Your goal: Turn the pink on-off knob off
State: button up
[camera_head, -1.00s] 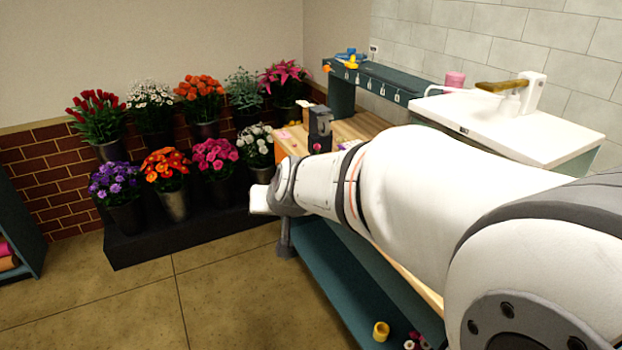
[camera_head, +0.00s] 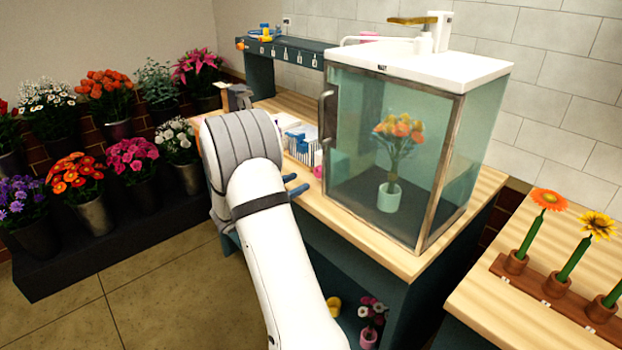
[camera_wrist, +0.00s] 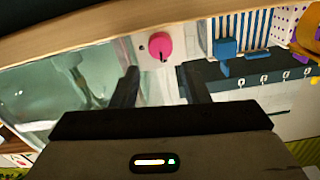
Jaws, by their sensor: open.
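The pink knob (camera_wrist: 160,45) is round and sits on a pale panel between the glass cabinet and a blue-striped part in the wrist view. A small dark mark shows near its lower edge. A pink spot (camera_head: 318,171) beside the cabinet's left side in the head view is probably this knob, partly hidden and small. My gripper (camera_wrist: 160,87) is open and empty, its two dark fingers apart, with the knob ahead of the gap and not touched. In the head view my gripper (camera_head: 300,184) is left of the glass cabinet, mostly hidden by my wrist.
The glass cabinet (camera_head: 345,190) with a vase of orange flowers (camera_head: 389,195) stands on the wooden bench, right of my gripper. A dark rack with hooks (camera_head: 290,50) is behind. Flower buckets (camera_head: 140,190) stand at left; a flower stand (camera_head: 555,290) is at right.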

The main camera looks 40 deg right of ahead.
aim_at(317, 173)
jog(key=d, duration=0.7)
jog(key=shift+w+r+p, duration=0.1)
jog(key=shift+w+p, duration=0.15)
jog(key=shift+p, duration=0.05)
jog(key=shift+c, duration=0.2)
